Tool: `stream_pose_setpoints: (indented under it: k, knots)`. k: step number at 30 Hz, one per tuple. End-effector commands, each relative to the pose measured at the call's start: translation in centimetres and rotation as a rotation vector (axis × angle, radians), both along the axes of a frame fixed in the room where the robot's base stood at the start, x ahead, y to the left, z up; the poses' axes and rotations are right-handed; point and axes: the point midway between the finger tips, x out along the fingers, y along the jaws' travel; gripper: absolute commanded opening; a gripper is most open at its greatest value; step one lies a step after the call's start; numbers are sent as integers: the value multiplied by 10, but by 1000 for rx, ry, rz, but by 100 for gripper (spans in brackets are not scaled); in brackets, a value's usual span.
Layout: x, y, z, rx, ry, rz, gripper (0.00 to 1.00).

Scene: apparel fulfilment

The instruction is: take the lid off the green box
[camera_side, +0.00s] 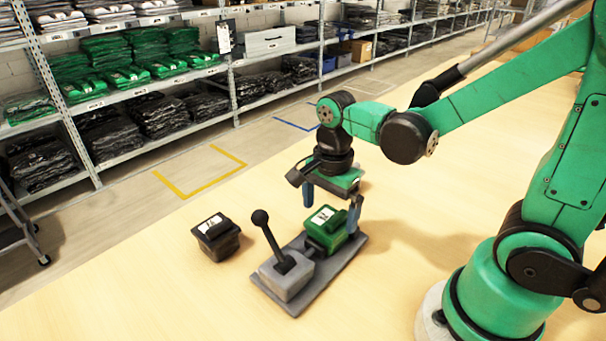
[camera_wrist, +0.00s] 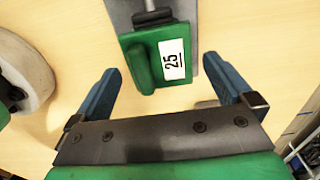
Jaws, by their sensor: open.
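The green box (camera_side: 325,241) stands on a grey base plate (camera_side: 318,283), with its green lid (camera_side: 322,219) on top. The lid bears a white label and a raised dark green grip. In the wrist view the lid (camera_wrist: 144,66) shows between my fingers, its label reading 25. My gripper (camera_side: 330,219) is open above the box, with one blue finger on either side. It also shows open and empty in the wrist view (camera_wrist: 161,66). Whether a fingertip touches the box cannot be told.
A grey block with a black ball-topped lever (camera_side: 270,235) stands on the same plate, left of the green box. A black box (camera_side: 216,239) with a white label sits apart to the left. The wooden table (camera_side: 400,300) is otherwise clear. Shelves of folded clothes (camera_side: 150,70) stand behind.

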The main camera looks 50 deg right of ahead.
Motion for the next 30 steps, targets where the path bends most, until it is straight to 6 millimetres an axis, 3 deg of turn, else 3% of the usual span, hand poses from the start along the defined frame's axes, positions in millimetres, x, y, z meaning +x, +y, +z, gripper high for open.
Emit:
stream_pose_setpoints:
  k: [13,21,30]
  knots:
    - [-1,0,-10,0,-1,1,100]
    - [-1,0,-10,0,-1,1,32]
    - [0,0,-8,0,-1,1,31]
